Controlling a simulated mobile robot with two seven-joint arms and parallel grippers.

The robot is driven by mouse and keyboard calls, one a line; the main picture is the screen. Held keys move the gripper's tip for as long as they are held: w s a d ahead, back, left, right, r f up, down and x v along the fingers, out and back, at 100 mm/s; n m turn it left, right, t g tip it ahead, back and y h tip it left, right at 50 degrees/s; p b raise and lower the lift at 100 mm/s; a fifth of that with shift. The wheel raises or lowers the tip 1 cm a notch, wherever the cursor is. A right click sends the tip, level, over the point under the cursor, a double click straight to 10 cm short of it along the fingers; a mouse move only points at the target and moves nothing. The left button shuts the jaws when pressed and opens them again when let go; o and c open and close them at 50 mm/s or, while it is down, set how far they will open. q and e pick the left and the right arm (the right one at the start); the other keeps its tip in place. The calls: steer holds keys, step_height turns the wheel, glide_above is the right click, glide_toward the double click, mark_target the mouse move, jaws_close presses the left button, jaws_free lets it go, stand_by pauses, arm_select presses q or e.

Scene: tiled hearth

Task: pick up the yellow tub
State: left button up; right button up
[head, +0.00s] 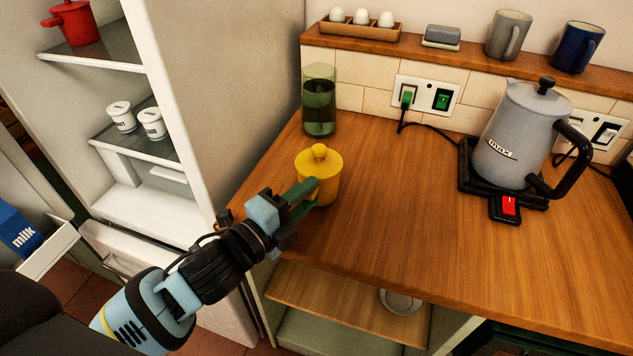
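The yellow tub (326,175), with a lid and a round knob on top, stands upright on the wooden counter near its left front corner. My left gripper (312,193) reaches in from the lower left, and its green fingers overlap the left front side of the tub. Whether the fingers touch or hold the tub is not clear from this angle. My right gripper is not in view.
A green glass jar (319,105) stands behind the tub. A grey kettle (515,135) sits on a black base at the right. An open fridge (220,80) with shelves stands left of the counter (420,225), whose middle is clear.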

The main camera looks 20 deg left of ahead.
arm_select(q)
jaws_close()
steer(key=shift+r, duration=0.1)
steer(key=s+a+r, duration=0.5)
steer(key=s+a, duration=0.5)
steer(key=a, duration=0.2)
steer(key=shift+s, duration=0.25)
stand_by(0.6)
steer(key=shift+a, duration=0.1)
